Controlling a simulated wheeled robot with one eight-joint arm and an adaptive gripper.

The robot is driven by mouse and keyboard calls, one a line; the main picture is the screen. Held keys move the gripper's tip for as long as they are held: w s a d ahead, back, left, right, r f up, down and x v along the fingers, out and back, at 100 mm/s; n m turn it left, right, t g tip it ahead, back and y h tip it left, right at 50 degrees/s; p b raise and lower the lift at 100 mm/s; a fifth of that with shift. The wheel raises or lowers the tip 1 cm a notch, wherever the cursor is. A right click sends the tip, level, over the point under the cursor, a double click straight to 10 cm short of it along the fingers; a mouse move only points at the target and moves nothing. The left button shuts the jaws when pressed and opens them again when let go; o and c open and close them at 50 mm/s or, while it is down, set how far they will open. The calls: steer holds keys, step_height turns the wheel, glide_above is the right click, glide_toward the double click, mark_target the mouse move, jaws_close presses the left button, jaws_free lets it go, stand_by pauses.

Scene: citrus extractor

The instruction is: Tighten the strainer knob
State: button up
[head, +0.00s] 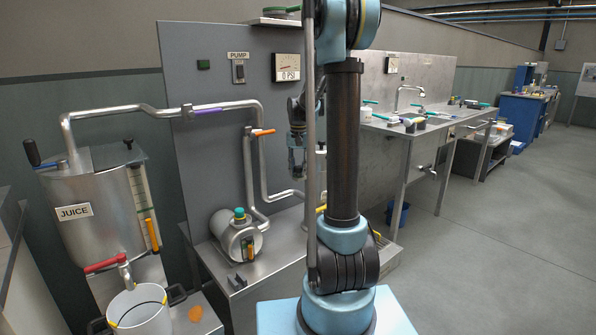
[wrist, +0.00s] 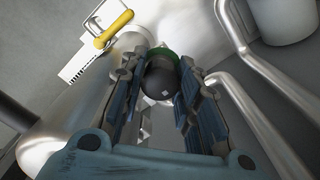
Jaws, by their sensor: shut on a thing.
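A round black knob (wrist: 160,82) with a green ring at its far side sits between the fingers of my gripper (wrist: 160,68) in the wrist view. I take it for the strainer knob. My gripper is shut on it, one finger on each side. In the head view my gripper (head: 297,160) hangs just left of my dark arm column, in front of the metal panel. The knob cannot be made out there, and my arm hides part of that area.
In the head view, an orange-handled pipe (head: 262,132), a metal cylinder with a green cap (head: 239,214) and the juice tank (head: 85,235) stand to the left. Open floor (head: 500,240) lies right.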

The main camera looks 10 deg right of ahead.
steer(key=o, duration=0.8)
steer(key=shift+r, duration=0.1)
step_height(320, 180, up, 12)
stand_by(0.5)
